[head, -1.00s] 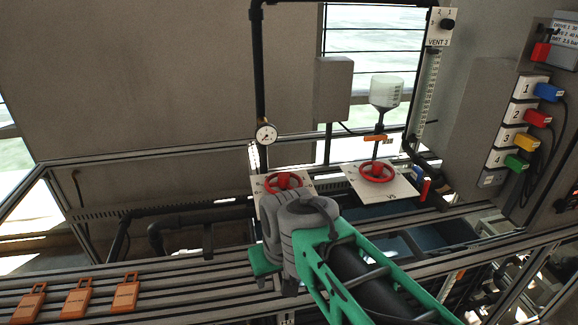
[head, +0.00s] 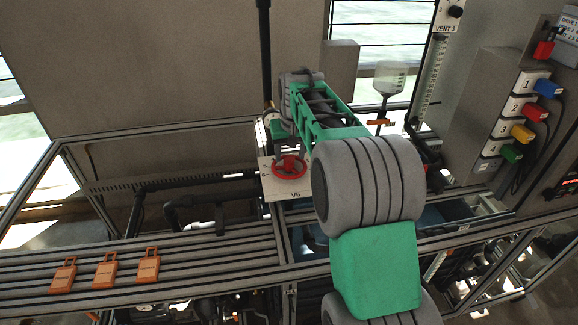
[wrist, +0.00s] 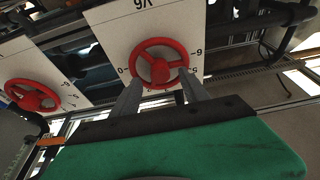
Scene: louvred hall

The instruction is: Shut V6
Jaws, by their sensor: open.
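The V6 valve is a red handwheel (head: 289,166) on a white plate (head: 296,195) marked V6, at mid-picture in the head view. In the wrist view the wheel (wrist: 158,63) is seen upside down, with scale numbers around it on the plate (wrist: 110,28). My gripper (wrist: 160,77) is open, its two grey fingers apart across the wheel's near rim. I cannot tell whether they touch the wheel. In the head view my arm reaches over from the right to just above the wheel, and the fingertips are hard to make out.
A second red handwheel (wrist: 32,95) on its own plate is left of V6 in the wrist view; my arm hides it in the head view. A funnel vessel (head: 389,78) stands behind. Orange tags (head: 105,269) lie on the front rail. Coloured plugs (head: 536,108) are at right.

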